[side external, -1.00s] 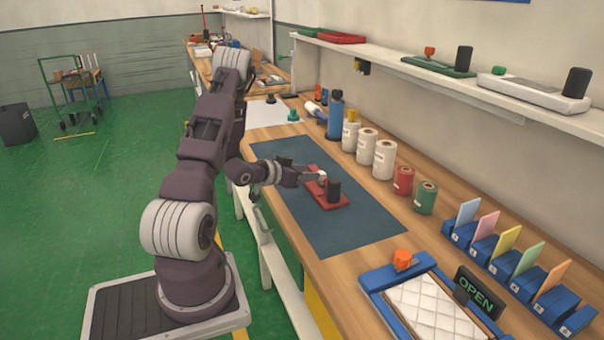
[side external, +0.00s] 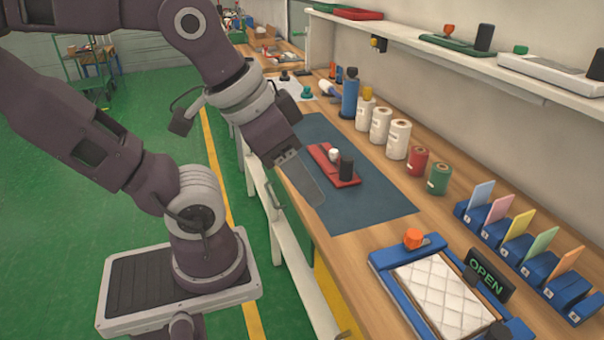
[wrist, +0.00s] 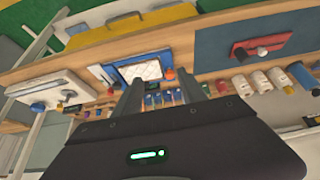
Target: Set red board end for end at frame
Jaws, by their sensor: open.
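The red board (side external: 324,155) lies flat on the dark blue mat. A black cylinder (side external: 346,168) stands near its front end and a white knob (side external: 334,154) nearer its middle. The red board also shows at the upper right in the wrist view (wrist: 241,48). The blue frame (side external: 384,272) lies at the bench front with a white quilted pad (side external: 443,296) in it. My gripper (side external: 307,185) is raised, left of the board and apart from it. In the wrist view my gripper (wrist: 160,92) has its fingers apart with nothing between them.
An orange knob (side external: 413,238) sits at the frame's back edge. An OPEN sign (side external: 488,275) and blue card holders (side external: 515,250) stand to the right. Several rolls (side external: 397,139) line the back. The mat (side external: 370,212) is bare in front of the board.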

